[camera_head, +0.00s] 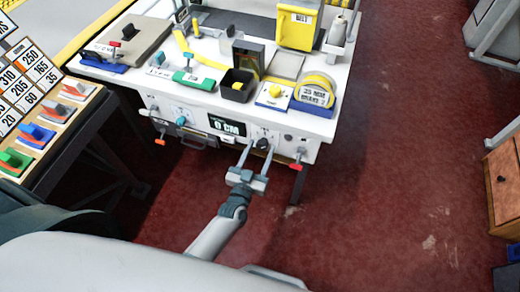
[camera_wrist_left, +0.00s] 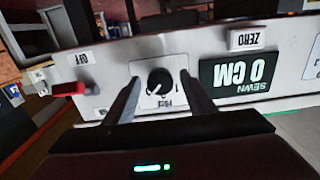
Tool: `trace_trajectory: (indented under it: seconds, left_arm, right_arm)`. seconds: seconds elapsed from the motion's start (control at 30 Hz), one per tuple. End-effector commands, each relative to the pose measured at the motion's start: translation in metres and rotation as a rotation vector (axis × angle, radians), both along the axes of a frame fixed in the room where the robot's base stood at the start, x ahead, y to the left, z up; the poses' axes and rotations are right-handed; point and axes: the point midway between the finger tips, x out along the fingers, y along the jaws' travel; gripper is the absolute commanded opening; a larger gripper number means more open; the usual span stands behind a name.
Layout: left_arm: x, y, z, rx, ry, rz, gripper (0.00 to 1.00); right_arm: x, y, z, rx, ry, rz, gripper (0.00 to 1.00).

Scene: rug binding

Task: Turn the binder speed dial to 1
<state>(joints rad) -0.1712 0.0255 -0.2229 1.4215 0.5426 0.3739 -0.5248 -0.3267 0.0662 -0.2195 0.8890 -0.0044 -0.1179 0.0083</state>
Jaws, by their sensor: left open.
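A black round dial (camera_head: 263,144) sits on the white front panel of the bench, just right of the black "0 CM" display (camera_head: 227,126). My left gripper (camera_head: 257,157) is open and points at this dial. In the left wrist view the dial (camera_wrist_left: 160,82) appears between the two fingers, on a pale plate with a small upside-down label that I cannot read surely. A finger stands at each side of the knob, with gaps visible; I see no contact. The dial's pointer setting is too small to tell. My right gripper is out of view.
A red lever (camera_head: 298,163) is at the panel's right end; in the left wrist view, a red handle (camera_wrist_left: 68,89) lies near an "OFF" label. A "ZERO" button (camera_wrist_left: 253,38) sits by the display. The benchtop (camera_head: 330,128) holds several tools.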

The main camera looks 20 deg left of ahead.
Motion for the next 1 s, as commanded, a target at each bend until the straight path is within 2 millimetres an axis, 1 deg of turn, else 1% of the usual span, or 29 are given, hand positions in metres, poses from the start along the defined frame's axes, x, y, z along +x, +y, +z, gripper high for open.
trace_trajectory:
  seconds: [0.27, 0.3, 0.47, 0.77, 1.0]
  left_arm:
    - [0.0012, -0.0001, -0.0001, 0.000, 0.000, 0.000, 0.50]
    - [0.0011, -0.0002, 0.0000, 0.000, 0.000, 0.000, 0.48]
    - [0.0011, -0.0001, 0.0000, 0.000, 0.000, 0.000, 0.09]
    - [0.0010, -0.0001, 0.0000, -0.013, 0.000, 0.000, 0.09]
    - [0.0010, -0.0002, -0.0002, -0.087, 0.003, 0.000, 0.09]
  right_arm:
    - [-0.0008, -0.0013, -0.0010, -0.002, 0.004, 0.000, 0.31]
    - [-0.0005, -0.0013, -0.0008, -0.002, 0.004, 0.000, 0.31]
    - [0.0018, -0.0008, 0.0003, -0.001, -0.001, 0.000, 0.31]
    - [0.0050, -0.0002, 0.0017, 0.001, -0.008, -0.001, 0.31]
    - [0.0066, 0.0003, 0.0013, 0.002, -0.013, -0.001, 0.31]
